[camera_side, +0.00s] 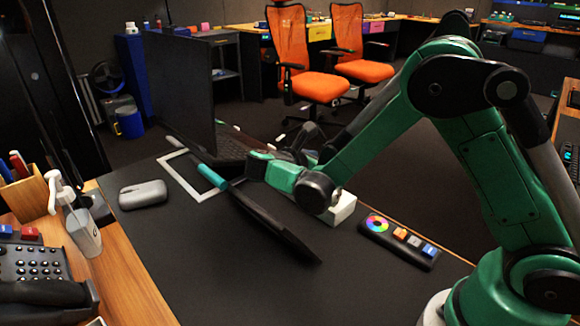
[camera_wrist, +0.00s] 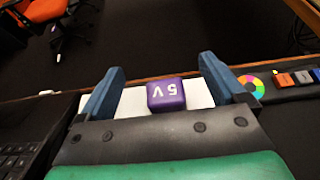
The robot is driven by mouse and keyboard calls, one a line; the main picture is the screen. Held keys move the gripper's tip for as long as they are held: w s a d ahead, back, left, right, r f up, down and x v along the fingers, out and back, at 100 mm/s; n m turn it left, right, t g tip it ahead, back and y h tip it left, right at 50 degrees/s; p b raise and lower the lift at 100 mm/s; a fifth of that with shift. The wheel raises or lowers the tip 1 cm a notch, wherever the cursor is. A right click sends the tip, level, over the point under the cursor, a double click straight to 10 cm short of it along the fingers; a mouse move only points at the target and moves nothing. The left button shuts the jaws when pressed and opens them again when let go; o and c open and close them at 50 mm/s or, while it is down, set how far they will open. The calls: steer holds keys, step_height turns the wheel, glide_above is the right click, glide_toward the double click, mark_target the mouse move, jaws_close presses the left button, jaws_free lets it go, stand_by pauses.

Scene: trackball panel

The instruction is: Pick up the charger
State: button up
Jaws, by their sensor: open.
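My gripper (camera_wrist: 162,65) is open, with one blue finger on each side of the cube. The fingers appear apart from it and nothing is held. In the side view, the white block (camera_side: 344,208) shows partly behind my arm. The purple cube is hidden there, and my fingers are hard to make out.
A laptop (camera_side: 185,95) stands left of my arm. A panel with a colour wheel (camera_side: 377,223) lies to the right. A grey mouse (camera_side: 143,194) and a pump bottle (camera_side: 83,230) are at the left. The front of the dark mat (camera_side: 215,285) is clear.

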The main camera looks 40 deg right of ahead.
step_height(320, 180, down, 2)
step_height(320, 180, down, 2)
steer(key=shift+f, duration=0.1)
steer(key=x, duration=0.2)
steer(key=shift+d+f, duration=0.15)
steer(key=shift+d, duration=0.05)
steer(key=shift+d+f, duration=0.15)
steer(key=shift+d, duration=0.15)
steer(key=shift+c, duration=0.2)
jaws_close()
